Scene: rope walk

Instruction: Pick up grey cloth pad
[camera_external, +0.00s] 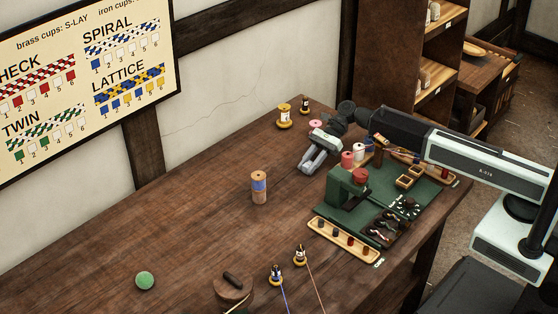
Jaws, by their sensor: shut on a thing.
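My gripper (310,162) is at the back right of the wooden table, low over its top, with its fingers pointing to the lower left. It is shut on a small grey thing, which I take to be the grey cloth pad. The pad is mostly hidden by the grey fingers and hard to tell apart from them. No other grey pad shows on the table. I cannot tell whether the held thing touches the table.
A pink-topped spool (315,124) stands just behind my gripper. A green stand (346,188) on a green mat (433,191) is to the right. A wooden spool (259,187) stands left. A green ball (145,281) lies front left. The middle-left table is clear.

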